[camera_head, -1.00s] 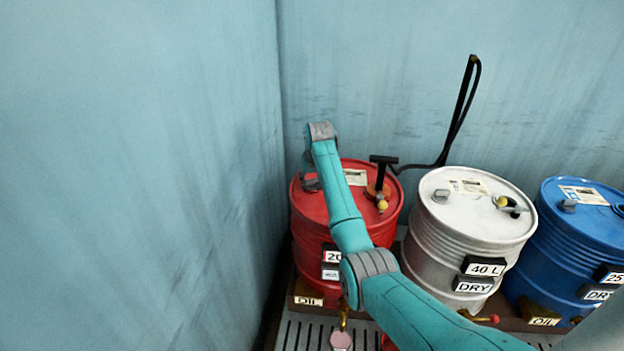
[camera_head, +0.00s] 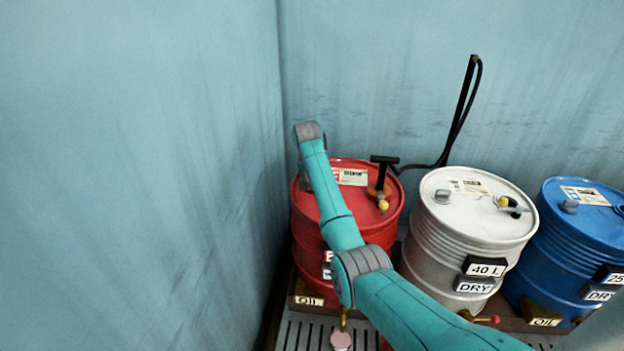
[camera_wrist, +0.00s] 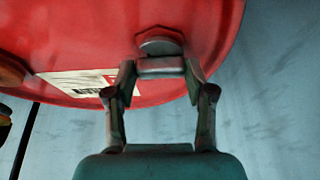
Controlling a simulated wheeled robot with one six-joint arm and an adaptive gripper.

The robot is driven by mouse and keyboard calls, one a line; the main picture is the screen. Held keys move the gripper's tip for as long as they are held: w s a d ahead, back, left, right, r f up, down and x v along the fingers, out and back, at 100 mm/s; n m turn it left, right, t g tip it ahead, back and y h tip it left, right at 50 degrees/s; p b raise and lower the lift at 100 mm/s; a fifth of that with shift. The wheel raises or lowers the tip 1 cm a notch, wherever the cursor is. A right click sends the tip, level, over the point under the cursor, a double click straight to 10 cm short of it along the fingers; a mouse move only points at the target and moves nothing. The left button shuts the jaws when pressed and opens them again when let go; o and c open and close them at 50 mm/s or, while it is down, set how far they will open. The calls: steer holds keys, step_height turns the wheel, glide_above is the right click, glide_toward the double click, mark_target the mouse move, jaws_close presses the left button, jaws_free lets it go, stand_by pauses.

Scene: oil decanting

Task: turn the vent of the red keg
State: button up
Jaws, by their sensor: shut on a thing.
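The red keg (camera_head: 375,228) stands at the left of the row in the head view, partly covered by my arm. In the wrist view its red top (camera_wrist: 60,35) fills the upper left. The vent is a grey cap with a flat grip (camera_wrist: 160,66), near the rim of the lid. My gripper (camera_wrist: 162,70) has one finger on each side of the grip and is shut on it. In the head view my arm hides the vent and the fingers.
A black T-handled pump with a yellow knob (camera_head: 383,204) stands on the red lid, with a black hose behind. A white keg (camera_head: 450,235) and a blue keg (camera_head: 560,240) stand to the right. The left wall (camera_head: 240,200) is close to the red keg.

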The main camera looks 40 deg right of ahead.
steer(key=o, duration=1.2)
steer(key=shift+c, duration=0.2)
steer(key=v, duration=1.2)
steer(key=shift+s, duration=0.1)
